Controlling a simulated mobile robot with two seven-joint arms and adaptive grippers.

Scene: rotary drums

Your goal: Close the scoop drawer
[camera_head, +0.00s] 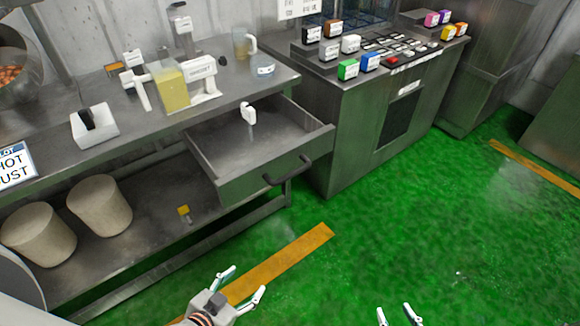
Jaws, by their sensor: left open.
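The scoop drawer (250,189) is a grey metal drawer under the steel counter, pulled well out. A dark bar handle (288,170) is on its front. A small white object (248,112), perhaps a scoop, shows at the drawer's back near the counter edge. My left gripper (246,281) is open and empty, low in the view, apart from the drawer and over the floor. My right gripper (397,314) is at the bottom edge, cut off by the frame. Two of its fingertips show apart, with nothing between them.
The counter (150,125) holds a white device with a yellow container (172,88), a white tray (94,127) and a jug (243,44). Two pale drums (98,205) (38,233) stand on the lower shelf. A control console (375,100) stands right of the drawer. The green floor ahead is clear.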

